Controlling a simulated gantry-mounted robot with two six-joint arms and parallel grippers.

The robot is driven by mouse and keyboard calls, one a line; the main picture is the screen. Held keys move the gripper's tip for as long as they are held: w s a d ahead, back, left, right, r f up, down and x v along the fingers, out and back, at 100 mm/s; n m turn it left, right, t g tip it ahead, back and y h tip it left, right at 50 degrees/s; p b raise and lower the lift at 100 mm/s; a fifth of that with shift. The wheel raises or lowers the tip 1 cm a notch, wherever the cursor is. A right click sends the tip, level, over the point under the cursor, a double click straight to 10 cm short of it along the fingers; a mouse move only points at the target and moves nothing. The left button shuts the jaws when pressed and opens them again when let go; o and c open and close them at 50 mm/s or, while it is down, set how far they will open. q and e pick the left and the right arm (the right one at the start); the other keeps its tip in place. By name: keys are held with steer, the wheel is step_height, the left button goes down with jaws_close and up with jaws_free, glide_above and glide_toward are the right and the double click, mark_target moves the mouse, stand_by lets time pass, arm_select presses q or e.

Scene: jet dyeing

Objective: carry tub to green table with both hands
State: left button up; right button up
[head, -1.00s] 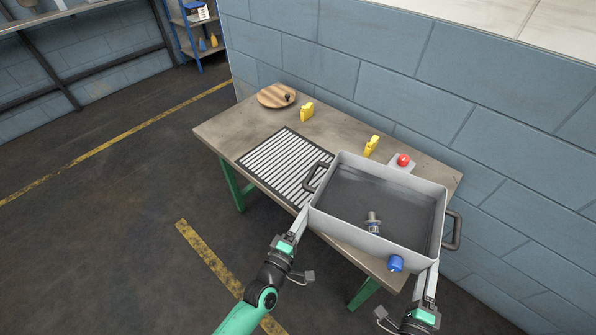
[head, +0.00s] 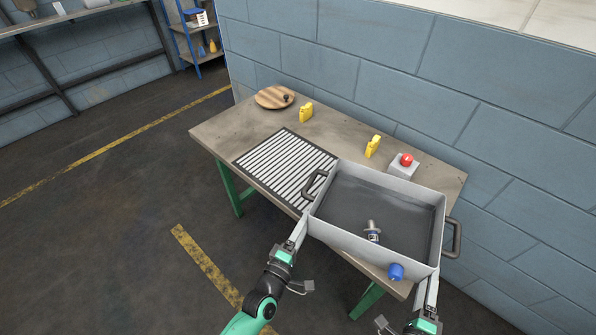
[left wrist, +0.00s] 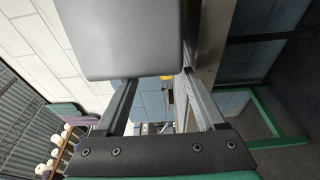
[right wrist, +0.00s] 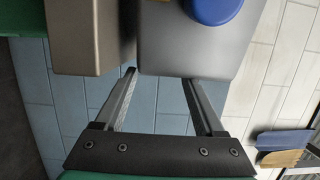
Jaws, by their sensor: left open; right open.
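The grey tub (head: 322,225) is at the right end of the green-legged table (head: 225,130), its near side at the front edge. It has a dark handle (head: 314,186) on the left and another (head: 455,240) on the right. A metal fitting (head: 373,230) lies inside. A blue knob (head: 395,271) is on its near wall. My left gripper (head: 299,228) is open at the near left corner; its wrist view shows the tub wall (left wrist: 120,45) beyond the fingers. My right gripper (head: 433,285) is open at the near right corner, seen against the tub (right wrist: 190,45). Finger contact is unclear.
A striped grate (head: 285,168) lies left of the tub. A wooden disc (head: 272,97), two yellow objects (head: 306,112) (head: 373,146) and a red-button box (head: 404,165) stand along the back. A block wall (head: 450,90) is behind. The floor (head: 100,220) at left is clear.

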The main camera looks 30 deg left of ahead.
steer(key=shift+a+f+b, duration=0.2)
steer(key=shift+f+b, duration=0.15)
steer(key=shift+f, duration=0.15)
steer(key=shift+a+f+b, duration=0.2)
steer(key=shift+f+b, duration=0.1)
steer(key=shift+f, duration=0.2)
arm_select(q)
steer(key=shift+d+f, duration=0.2)
steer(key=shift+f, duration=0.3)
steer(key=shift+d+f, duration=0.15)
steer(key=shift+f, duration=0.35)
steer(key=shift+a, duration=0.1)
arm_select(e)
steer(key=shift+d, duration=0.15)
arm_select(q)
steer(key=shift+a, duration=0.65)
steer(key=o, duration=0.4)
arm_select(e)
steer(key=shift+d, duration=0.75)
arm_select(q)
steer(key=shift+a, duration=0.1)
arm_select(e)
steer(key=o, duration=0.4)
